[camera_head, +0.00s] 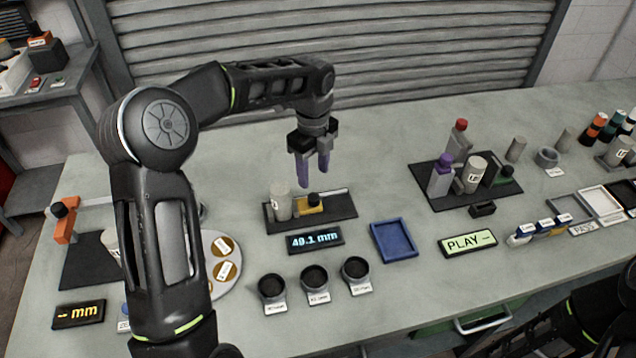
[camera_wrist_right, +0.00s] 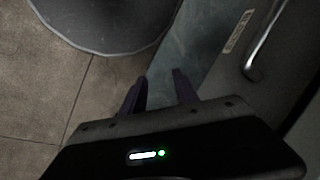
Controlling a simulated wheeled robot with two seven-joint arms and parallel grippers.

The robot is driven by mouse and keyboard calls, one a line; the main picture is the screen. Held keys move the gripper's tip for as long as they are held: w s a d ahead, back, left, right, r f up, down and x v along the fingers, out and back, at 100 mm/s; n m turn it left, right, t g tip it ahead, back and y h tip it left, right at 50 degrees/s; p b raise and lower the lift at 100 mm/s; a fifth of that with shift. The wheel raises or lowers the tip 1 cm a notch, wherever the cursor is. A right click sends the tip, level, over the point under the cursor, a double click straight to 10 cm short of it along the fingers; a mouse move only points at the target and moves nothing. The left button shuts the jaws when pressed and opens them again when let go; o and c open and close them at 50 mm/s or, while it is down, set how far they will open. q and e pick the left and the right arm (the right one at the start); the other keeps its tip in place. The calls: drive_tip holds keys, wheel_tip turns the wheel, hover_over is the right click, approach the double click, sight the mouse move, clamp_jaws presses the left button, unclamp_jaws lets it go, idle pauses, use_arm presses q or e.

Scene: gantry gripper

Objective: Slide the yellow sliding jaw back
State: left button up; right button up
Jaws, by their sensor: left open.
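The yellow sliding jaw (camera_head: 310,205) sits on a dark base (camera_head: 335,208) in the middle of the table, with a black knob on top. A grey cylinder (camera_head: 282,203) stands just to its left on the same base. A display (camera_head: 315,240) in front reads 49.1 mm. My left gripper (camera_head: 313,178) is open and empty, with its purple fingers pointing down above the jaw, apart from it. My right gripper shows in the right wrist view (camera_wrist_right: 160,92), fingers apart with nothing between them, above the floor beside a grey surface.
A blue tray (camera_head: 393,240) lies right of the base. Three dark cups (camera_head: 314,278) stand in front. A round plate (camera_head: 222,262) with labelled discs is at left, partly behind my left arm.

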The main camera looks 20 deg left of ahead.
sight(314, 196)
use_arm(q)
drive_tip(key=shift+f+p, duration=0.65)
drive_tip(key=shift+f, duration=3.25)
clamp_jaws()
